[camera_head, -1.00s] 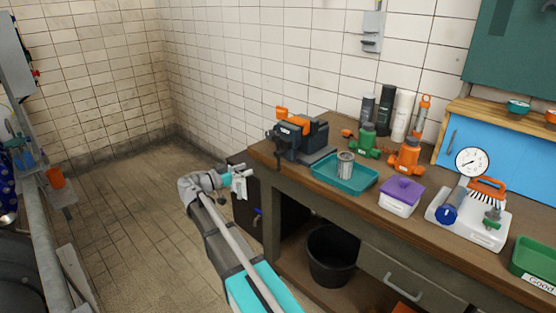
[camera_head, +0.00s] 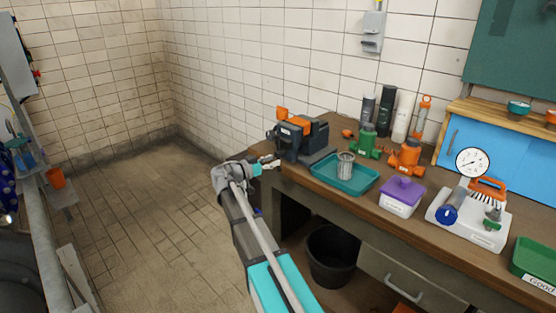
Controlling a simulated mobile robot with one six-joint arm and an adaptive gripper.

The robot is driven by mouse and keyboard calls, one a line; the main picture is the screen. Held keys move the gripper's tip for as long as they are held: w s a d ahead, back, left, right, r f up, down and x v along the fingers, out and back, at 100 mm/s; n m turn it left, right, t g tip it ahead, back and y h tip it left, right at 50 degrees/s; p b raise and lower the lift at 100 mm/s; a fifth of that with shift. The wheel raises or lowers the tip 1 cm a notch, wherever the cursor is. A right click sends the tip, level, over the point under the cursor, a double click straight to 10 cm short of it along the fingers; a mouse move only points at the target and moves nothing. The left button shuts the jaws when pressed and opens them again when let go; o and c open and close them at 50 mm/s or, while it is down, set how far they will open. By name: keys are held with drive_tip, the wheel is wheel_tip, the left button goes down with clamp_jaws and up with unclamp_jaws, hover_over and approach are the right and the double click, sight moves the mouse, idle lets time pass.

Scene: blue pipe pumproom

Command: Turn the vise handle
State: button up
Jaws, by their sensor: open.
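The vise (camera_head: 300,136) is dark grey with orange parts on top and stands at the left end of the workbench. Its handle (camera_head: 270,134) shows as a small dark part at the vise's left front, only partly clear. My gripper (camera_head: 273,163) is open and small in view. It is at the bench's front left corner, just below and in front of the vise handle. I cannot tell whether it touches the vise. Nothing shows between its fingers.
On the workbench (camera_head: 335,204), a teal tray (camera_head: 328,181) with a metal can (camera_head: 345,165) sits right of the vise. A black bucket (camera_head: 332,258) is below. The floor at left is clear.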

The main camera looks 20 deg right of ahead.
sight(279, 157)
drive_tip(key=shift+w+d, duration=0.15)
drive_tip(key=shift+d, duration=0.6)
drive_tip(key=shift+w+d, duration=0.1)
drive_tip(key=shift+d, duration=0.65)
clamp_jaws()
